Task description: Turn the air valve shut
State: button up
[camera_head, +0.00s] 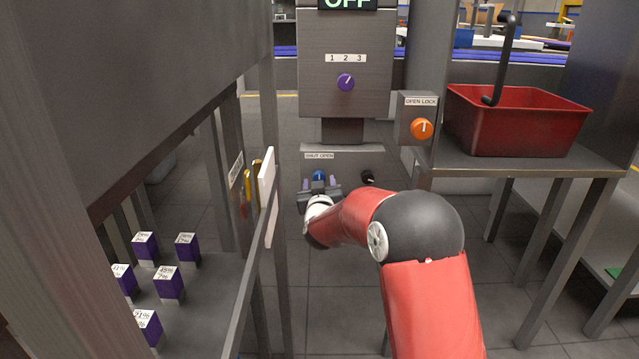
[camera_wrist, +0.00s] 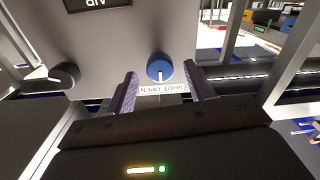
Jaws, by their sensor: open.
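The air valve is a blue round knob (camera_head: 319,175) with a white pointer line, on a grey panel under a "SHUT OPEN" label (camera_head: 320,156). In the wrist view the blue knob (camera_wrist: 160,68) lies ahead of my fingers, above the label, which appears upside down (camera_wrist: 175,88). My gripper (camera_head: 319,184) is in front of the panel at the knob; in the wrist view my gripper (camera_wrist: 165,85) has its two purple fingers apart, one to each side of the knob. I see no finger touching it.
A black knob (camera_head: 368,177) sits right of the valve. Above are a purple knob (camera_head: 346,82) marked 1 2 3 and an orange knob (camera_head: 422,129) marked OPEN LOCK. A red basin (camera_head: 517,128) stands right. Purple boxes (camera_head: 169,286) stand on the left shelf.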

jog(key=shift+w, duration=0.6)
jog(key=shift+c, duration=0.2)
jog(key=c, duration=0.9)
jog(key=shift+c, duration=0.2)
